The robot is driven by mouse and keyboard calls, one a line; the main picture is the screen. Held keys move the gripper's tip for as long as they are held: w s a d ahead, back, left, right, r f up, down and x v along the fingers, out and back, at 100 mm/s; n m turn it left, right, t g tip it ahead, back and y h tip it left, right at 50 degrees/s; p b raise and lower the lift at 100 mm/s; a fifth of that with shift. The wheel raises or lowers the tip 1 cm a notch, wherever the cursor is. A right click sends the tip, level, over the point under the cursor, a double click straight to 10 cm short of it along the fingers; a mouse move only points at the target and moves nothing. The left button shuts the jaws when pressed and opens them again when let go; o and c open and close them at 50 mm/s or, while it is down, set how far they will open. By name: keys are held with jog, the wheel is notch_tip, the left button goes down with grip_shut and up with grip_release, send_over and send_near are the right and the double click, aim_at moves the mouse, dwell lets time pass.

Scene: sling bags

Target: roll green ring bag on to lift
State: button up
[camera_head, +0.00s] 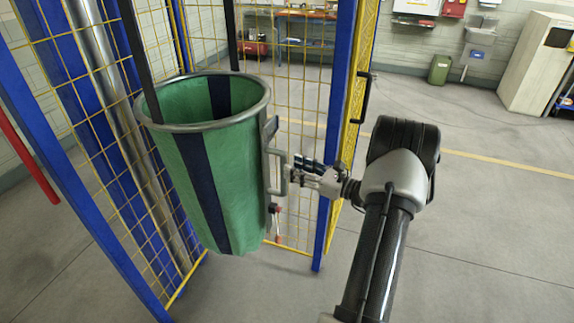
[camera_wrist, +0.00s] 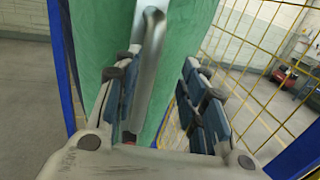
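The green ring bag (camera_head: 180,175) has dark blue stripes and a grey metal ring at its open top. It hangs upright from dark straps in the head view; its green cloth also fills the middle of the wrist view (camera_wrist: 185,40). A grey handle (camera_head: 283,172) is on its right side. My gripper (camera_head: 300,168) is at this handle from the right. In the wrist view my gripper (camera_wrist: 160,100) has its fingers apart, with the handle bar (camera_wrist: 146,70) between them, nearer the left finger. Contact is unclear. I cannot tell which structure is the lift.
Yellow mesh panels with blue posts (camera_head: 337,120) stand behind and left of the bag. A yellow-edged panel with a black handle (camera_head: 364,95) stands just behind my gripper. A red bar (camera_head: 28,160) is at far left. Grey floor (camera_head: 480,190) on the right is clear.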

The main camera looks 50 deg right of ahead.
jog(key=s+d, duration=0.1)
jog(key=s, duration=0.6)
jog(key=shift+s+d, duration=0.2)
dwell(0.9)
